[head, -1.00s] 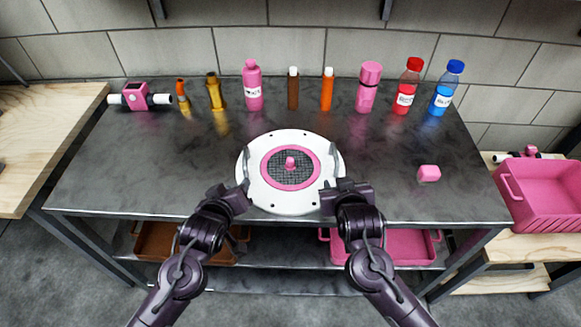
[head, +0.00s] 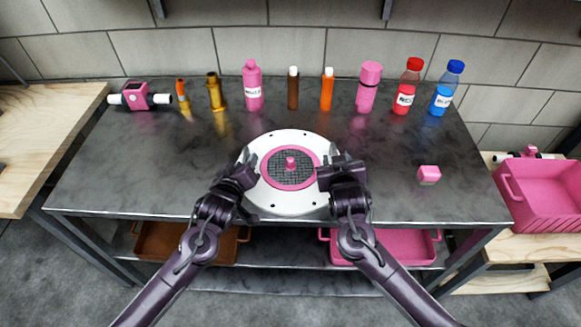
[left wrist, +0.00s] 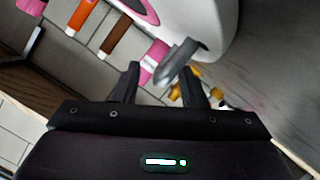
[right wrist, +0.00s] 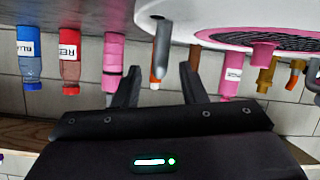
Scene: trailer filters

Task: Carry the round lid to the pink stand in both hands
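The round lid (head: 290,204) is white with a pink ring, dark mesh and a pink knob (head: 290,163). It is at the front middle of the dark table. My left gripper (head: 248,158) is at its left edge, open, with a grey handle (left wrist: 178,62) at its fingertips in the left wrist view. My right gripper (head: 331,160) is at its right edge, open, with the other grey handle (right wrist: 162,48) in front of its fingers in the right wrist view. Neither gripper is visibly closed on a handle. I cannot make out a pink stand for certain.
Several bottles stand along the back, including a red one (head: 407,88) and a blue one (head: 446,88). A pink block (head: 429,175) lies right of the lid. A pink fitting (head: 138,97) is at back left.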

